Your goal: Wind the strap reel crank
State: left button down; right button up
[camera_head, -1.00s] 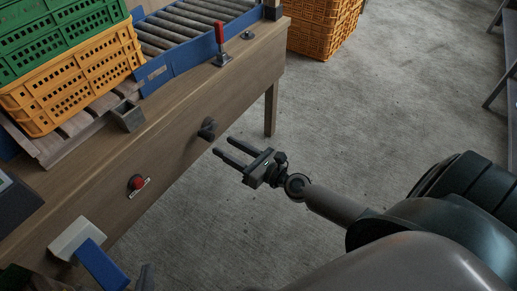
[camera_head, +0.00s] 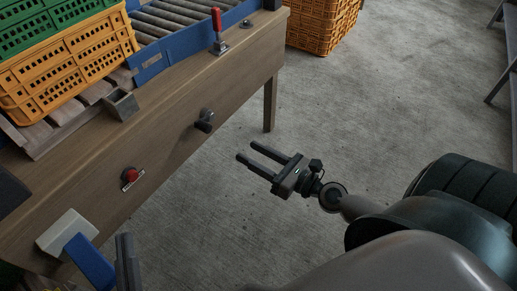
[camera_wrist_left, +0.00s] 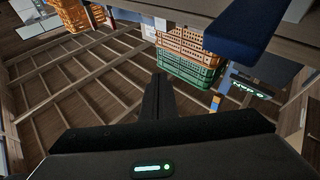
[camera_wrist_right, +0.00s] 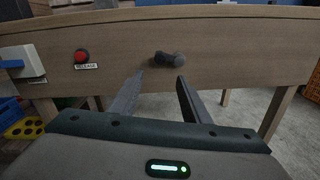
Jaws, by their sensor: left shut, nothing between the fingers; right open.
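A small dark crank (camera_head: 204,122) with a short grip sticks out of the wooden table's front board. It also shows in the right wrist view (camera_wrist_right: 168,60), ahead of the fingers and slightly right of centre. My left gripper (camera_head: 124,236) is shut and empty at the bottom left, close to a blue handle (camera_head: 88,262). Its closed fingers (camera_wrist_left: 157,78) show in the left wrist view.
The front board (camera_head: 165,140) also carries a red release button (camera_head: 130,175) and a white block (camera_head: 66,232) with the blue handle. Above are a red-handled lever (camera_head: 217,30), a roller conveyor and stacked crates (camera_head: 70,75). Open floor lies right of the table.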

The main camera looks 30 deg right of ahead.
pick_arm(q)
jog(key=shift+s+a+r+t+h+b, duration=0.1)
jog(key=shift+s+r+t+h+b, duration=0.1)
jog(key=shift+s+r+t, duration=0.4)
jog(key=shift+s+r+t+h+b, duration=0.2)
jog(key=shift+s+r+t, duration=0.15)
jog(key=shift+r, duration=0.45)
pick_arm(e)
jog(key=shift+s+d, duration=0.25)
jog(key=shift+s, duration=0.45)
